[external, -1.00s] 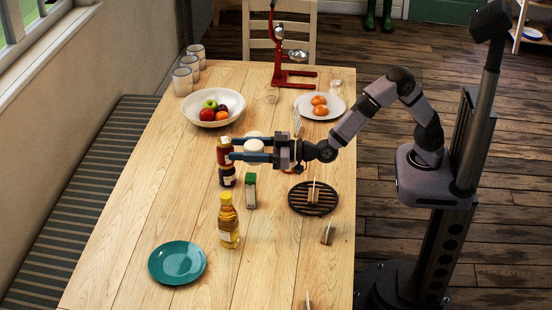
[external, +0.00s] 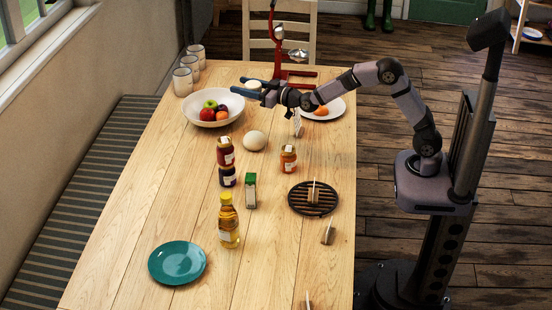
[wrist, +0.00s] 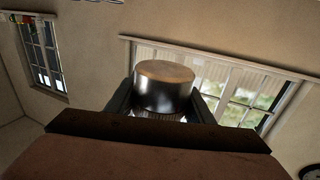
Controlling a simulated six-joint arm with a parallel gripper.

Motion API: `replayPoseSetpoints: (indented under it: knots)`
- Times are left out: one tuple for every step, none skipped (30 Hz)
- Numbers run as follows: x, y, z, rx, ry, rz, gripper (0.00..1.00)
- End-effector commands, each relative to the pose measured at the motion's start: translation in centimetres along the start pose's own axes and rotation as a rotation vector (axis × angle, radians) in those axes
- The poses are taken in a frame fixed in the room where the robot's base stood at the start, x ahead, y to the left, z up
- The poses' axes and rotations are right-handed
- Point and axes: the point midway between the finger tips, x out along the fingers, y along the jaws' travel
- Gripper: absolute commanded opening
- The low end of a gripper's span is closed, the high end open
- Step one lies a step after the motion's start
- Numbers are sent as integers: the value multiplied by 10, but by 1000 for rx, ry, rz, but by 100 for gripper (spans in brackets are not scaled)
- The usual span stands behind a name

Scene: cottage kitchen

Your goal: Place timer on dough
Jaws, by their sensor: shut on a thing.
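The timer is a short metal cylinder with a pale tan face (wrist: 163,85), and it sits between my finger pads in the wrist view. In the external view its whitish top (external: 253,85) shows between the blue fingers. The dough (external: 254,140) is a pale round ball on the table, nearer the camera than my gripper. Nothing rests on the dough, and the timer is apart from it.
Stacked jars (external: 226,160), an orange jar (external: 288,160), a green-topped box (external: 251,190) and an oil bottle (external: 228,222) stand near the dough.

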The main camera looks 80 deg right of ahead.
Motion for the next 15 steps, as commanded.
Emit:
replayPoseSetpoints:
  knots:
    - [0, -4, 14, -2, -9, -5, 10]
    - [0, -4, 18, -2, -8, -5, 10]
    - [-1, -4, 23, -2, -8, -6, 10]
    - [-1, -4, 25, -2, -7, -6, 10]
    - [-1, -4, 31, -2, -9, -6, 10]
    - [-1, -4, 36, -1, -8, -5, 10]
    - [-1, -4, 39, -1, -7, -6, 10]
    - [-1, -4, 41, -1, -6, -6, 10]
    - [-1, -4, 43, -1, -5, -6, 10]
    - [-1, -4, 44, -1, -4, -6, 10]
    - [-1, -4, 45, -1, -3, -6, 10]
    - [-1, -4, 46, -1, -3, -6, 10]
    - [-1, -4, 46, -1, -3, -6, 10]
    - [-1, -4, 47, -1, -3, -6, 10]
    - [-1, -4, 49, -1, -4, -7, 10]
